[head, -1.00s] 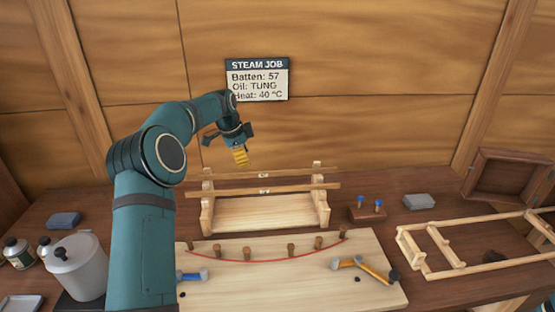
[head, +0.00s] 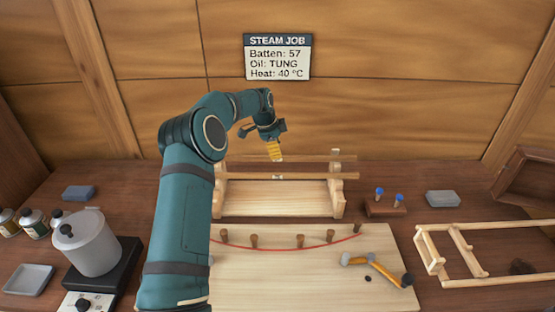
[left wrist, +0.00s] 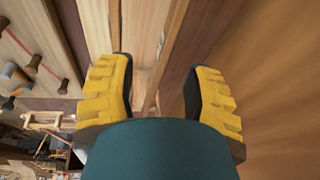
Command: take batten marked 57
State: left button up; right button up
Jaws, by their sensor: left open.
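Two thin wooden battens lie across a pale wooden rack (head: 280,200) on the bench. The front batten (head: 310,177) has a small pale label at its middle, too small to read. The rear batten (head: 325,157) is partly covered at its middle by my left gripper (head: 274,158), so its label is hidden. That gripper is open, with yellow fingers pointing down at the rear batten. In the left wrist view, long wooden strips pass between and beyond the open fingers (left wrist: 158,88); nothing is clamped. A wall sign (head: 278,57) reads Batten: 57, Oil: TUNG, Heat: 40 °C. My right gripper is not visible.
A pegged board (head: 300,275) with a red curve and a hammer (head: 375,268) lies before the rack. A grey pot (head: 90,245) stands on a hotplate at left, near several bottles. A wooden frame (head: 480,250) lies at right.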

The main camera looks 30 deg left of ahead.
pick_arm(q)
jog(key=x, duration=0.5)
jog(key=shift+w+a+f, duration=0.15)
jog(key=shift+a, duration=0.2)
grip_shut()
